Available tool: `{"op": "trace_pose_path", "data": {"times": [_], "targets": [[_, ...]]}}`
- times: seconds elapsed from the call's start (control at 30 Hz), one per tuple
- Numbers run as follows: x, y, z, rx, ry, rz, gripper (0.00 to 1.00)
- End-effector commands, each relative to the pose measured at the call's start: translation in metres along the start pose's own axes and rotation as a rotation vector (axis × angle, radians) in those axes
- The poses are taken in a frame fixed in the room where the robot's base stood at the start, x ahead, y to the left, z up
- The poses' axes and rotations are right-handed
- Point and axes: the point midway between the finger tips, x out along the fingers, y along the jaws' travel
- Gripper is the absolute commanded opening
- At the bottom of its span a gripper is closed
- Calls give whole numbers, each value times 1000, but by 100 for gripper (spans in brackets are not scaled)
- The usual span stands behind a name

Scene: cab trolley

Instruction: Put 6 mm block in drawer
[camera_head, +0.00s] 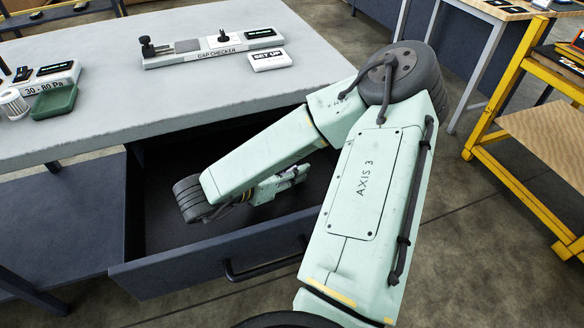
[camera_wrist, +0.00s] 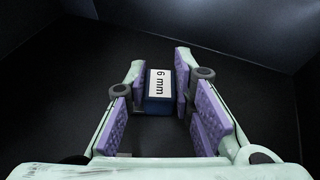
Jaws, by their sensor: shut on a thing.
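The 6 mm block (camera_wrist: 159,90), dark blue with a white "6 mm" label, sits between the purple pads of my gripper (camera_wrist: 159,92) in the wrist view. My gripper is shut on it. The drawer (camera_head: 215,262) is pulled open under the grey bench in the head view, with a dark empty-looking interior. My arm reaches down into the drawer, and its links hide the block and fingertips there. The wrist view shows the dark drawer floor (camera_wrist: 60,90) and walls around the block. I cannot tell whether the block touches the floor.
The bench top (camera_head: 130,120) is above the drawer. On it are a gap checker fixture (camera_head: 213,50), a "SET UP" sign (camera_head: 269,59), a green tray (camera_head: 54,103) and a pressure display (camera_head: 52,76). A yellow-framed trolley (camera_head: 490,100) stands at right.

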Motion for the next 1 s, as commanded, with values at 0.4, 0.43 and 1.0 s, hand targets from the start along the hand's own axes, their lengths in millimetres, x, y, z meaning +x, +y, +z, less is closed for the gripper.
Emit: {"op": "trace_pose_path", "data": {"times": [0.4,0.43,1.0], "targets": [[1,0,-3,-1,1,-1,29],[1,0,-3,-1,1,-1,31],[-1,0,2,-1,1,0,42]]}}
